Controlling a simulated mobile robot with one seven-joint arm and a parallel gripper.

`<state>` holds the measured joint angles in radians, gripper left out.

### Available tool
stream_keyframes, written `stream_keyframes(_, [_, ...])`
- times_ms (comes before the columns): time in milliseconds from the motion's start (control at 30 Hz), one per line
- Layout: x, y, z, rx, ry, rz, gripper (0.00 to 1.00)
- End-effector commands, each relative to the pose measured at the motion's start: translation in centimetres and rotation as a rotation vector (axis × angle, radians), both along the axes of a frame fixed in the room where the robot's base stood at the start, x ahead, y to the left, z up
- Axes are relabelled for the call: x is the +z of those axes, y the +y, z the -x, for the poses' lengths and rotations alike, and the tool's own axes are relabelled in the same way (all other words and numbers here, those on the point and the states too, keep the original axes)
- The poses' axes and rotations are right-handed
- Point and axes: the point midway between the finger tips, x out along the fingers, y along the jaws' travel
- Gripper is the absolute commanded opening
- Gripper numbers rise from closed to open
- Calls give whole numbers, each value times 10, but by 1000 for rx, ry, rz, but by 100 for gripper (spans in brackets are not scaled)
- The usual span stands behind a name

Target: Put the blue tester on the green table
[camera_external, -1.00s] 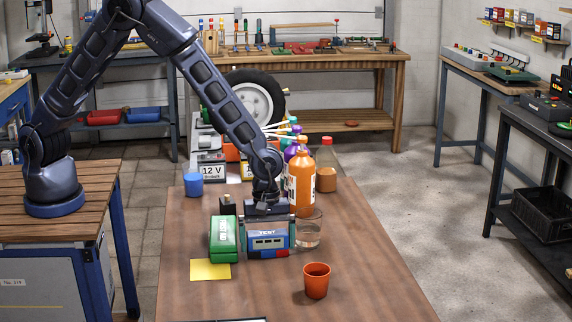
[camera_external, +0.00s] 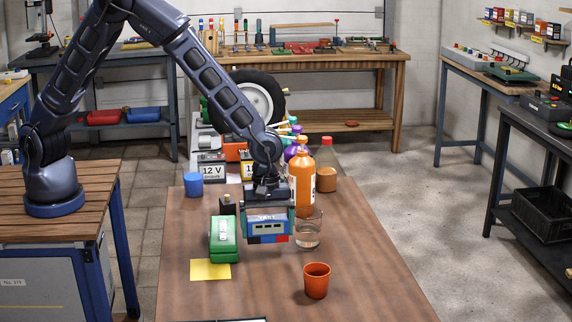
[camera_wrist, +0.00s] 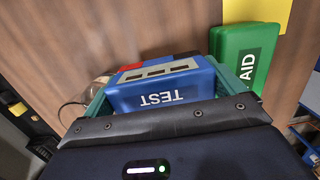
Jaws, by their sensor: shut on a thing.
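The blue tester (camera_external: 268,228), labelled TEST, is between the two teal fingers of my gripper (camera_external: 268,222) and hangs a little above the brown wooden table. Its red and dark blue lower edge shows. In the wrist view the tester (camera_wrist: 158,90) sits between the fingers, its label upside down. My gripper is shut on it. A green first-aid box (camera_external: 224,242) lies just left of the tester; the box also shows in the wrist view (camera_wrist: 243,60). I cannot make out a green table; the tabletops in view are brown or dark.
A glass (camera_external: 310,232) and an orange bottle (camera_external: 302,180) stand close on the right. An orange cup (camera_external: 317,281) stands in front, and a yellow note (camera_external: 210,270) lies by the green box. A blue cup (camera_external: 193,185) stands behind left. The table's front right is clear.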

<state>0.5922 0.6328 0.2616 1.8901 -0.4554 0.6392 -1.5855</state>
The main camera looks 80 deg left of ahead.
Motion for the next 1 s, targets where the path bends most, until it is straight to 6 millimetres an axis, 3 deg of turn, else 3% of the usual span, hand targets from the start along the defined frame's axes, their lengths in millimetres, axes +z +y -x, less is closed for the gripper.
stream_keyframes(200, [60, -1, 0, -2, -4, 2, 63])
stream_keyframes(500, [126, 0, 0, -2, -2, 1, 63])
stream_keyframes(700, [150, 0, 0, 0, -2, 1, 63])
stream_keyframes(1000, [159, 3, -4, -11, 1, -1, 63])
